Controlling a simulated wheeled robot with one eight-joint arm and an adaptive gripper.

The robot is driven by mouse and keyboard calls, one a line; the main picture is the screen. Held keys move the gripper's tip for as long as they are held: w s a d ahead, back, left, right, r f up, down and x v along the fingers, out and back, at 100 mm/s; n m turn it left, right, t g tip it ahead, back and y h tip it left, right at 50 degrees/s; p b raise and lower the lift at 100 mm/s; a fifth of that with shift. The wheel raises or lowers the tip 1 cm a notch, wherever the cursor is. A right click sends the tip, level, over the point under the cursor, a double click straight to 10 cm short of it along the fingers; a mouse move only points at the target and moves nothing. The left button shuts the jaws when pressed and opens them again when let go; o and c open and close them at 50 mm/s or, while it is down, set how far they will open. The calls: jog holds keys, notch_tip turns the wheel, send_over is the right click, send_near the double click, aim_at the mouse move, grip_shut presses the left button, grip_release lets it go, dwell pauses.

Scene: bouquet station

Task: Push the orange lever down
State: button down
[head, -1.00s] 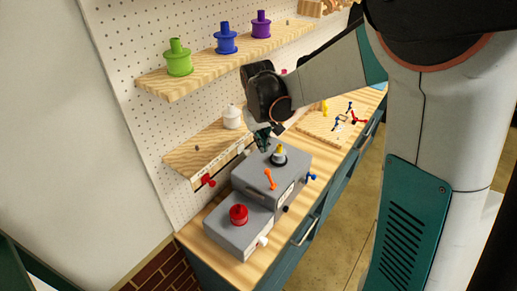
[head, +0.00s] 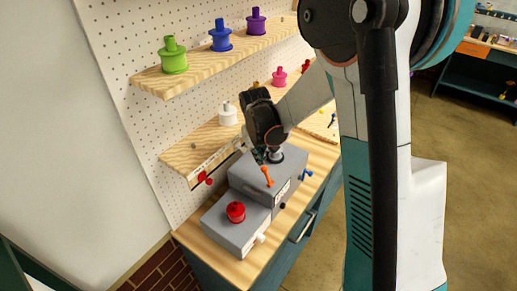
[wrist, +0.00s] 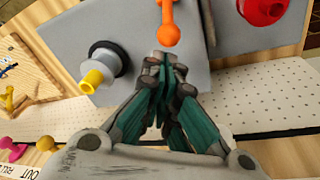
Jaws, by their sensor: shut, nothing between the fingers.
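The orange lever (head: 267,176) stands up from the front of the larger grey box (head: 262,196), its ball end on top. In the wrist view the orange lever (wrist: 168,24) is at the top centre, just beyond my fingertips. My gripper (head: 260,157) is over the back part of the grey box, behind the lever in the head view. In the wrist view my gripper (wrist: 165,62) has its fingers together and holds nothing. A small gap shows between the fingertips and the lever's ball.
A red knob (head: 236,212) sits on the lower grey box. A yellow-tipped peg (wrist: 92,80) stands beside my gripper. Shelves with coloured spools hang on the pegboard (head: 120,70) behind.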

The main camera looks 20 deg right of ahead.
jog(key=shift+w+d+f, duration=0.1)
jog(key=shift+f, duration=0.5)
jog(key=shift+s+d+r+t+b, duration=0.2)
jog(key=shift+s+t+b, duration=0.1)
jog(key=shift+t, duration=0.1)
jog(key=shift+y, duration=0.3)
